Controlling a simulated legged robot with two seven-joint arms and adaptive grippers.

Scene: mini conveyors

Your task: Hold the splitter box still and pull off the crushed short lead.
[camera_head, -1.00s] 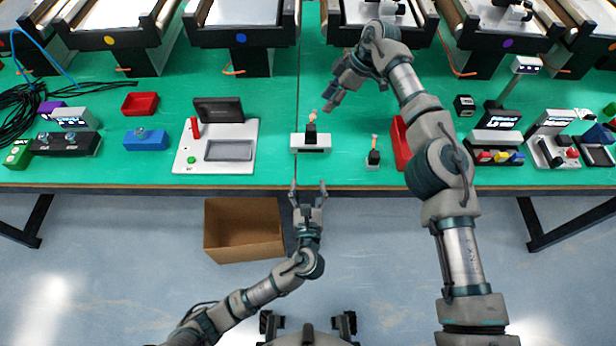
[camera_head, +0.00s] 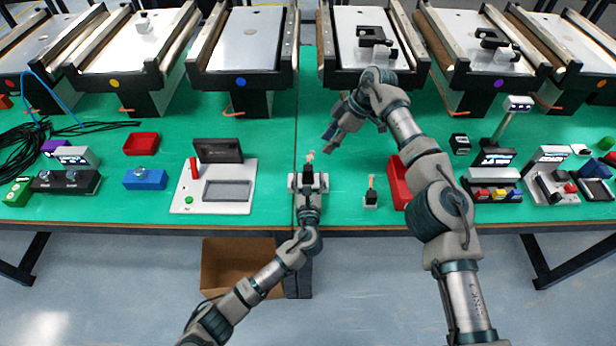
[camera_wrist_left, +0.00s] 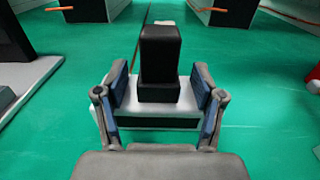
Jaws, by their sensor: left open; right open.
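The white splitter box (camera_head: 293,182) stands on the green table, with a black plug (camera_head: 309,177) upright on it and a pale orange lead end (camera_head: 310,156) above. My left gripper (camera_head: 309,184) is open, one finger at each side of the box; it partly hides the box from the head. In the left wrist view the fingers (camera_wrist_left: 161,88) flank the black plug (camera_wrist_left: 160,62) and white box (camera_wrist_left: 185,114), with no clear grip on either. My right gripper (camera_head: 328,141) is open and empty, above the table behind and right of the box. Crushing is too small to see.
A similar black plug with an orange top (camera_head: 371,192) stands right of the box, beside a red bin (camera_head: 397,182). A white station with a dark screen (camera_head: 216,180) is on the left. Conveyors (camera_head: 243,50) line the back. A cardboard box (camera_head: 225,265) sits below the table edge.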

